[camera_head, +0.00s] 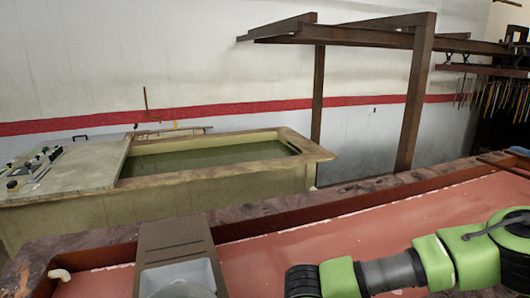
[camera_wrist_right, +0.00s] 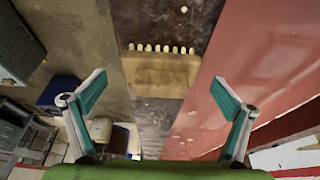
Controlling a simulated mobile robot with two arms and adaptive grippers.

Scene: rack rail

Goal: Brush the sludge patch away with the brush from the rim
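The brush (camera_wrist_right: 160,72) lies on the dark, worn rim (camera_wrist_right: 155,115) in the right wrist view, a tan wooden block with a row of pale bristle tufts along its far edge. My right gripper (camera_wrist_right: 158,84) is open, its two teal-padded fingers spread wide to the left and right of the brush, with nothing held. The rim (camera_head: 330,196) also runs along the red tank in the head view, where my green and black right arm reaches in from the right. I cannot make out a sludge patch in either view. My left gripper is not in view.
The red tank floor (camera_head: 400,215) lies in front of me. A grey-brown holder (camera_head: 175,235) sits across its left end, near a white pipe elbow (camera_head: 60,274). Behind stands a tank of green liquid (camera_head: 205,158). A rusty frame (camera_head: 415,95) rises behind the rim.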

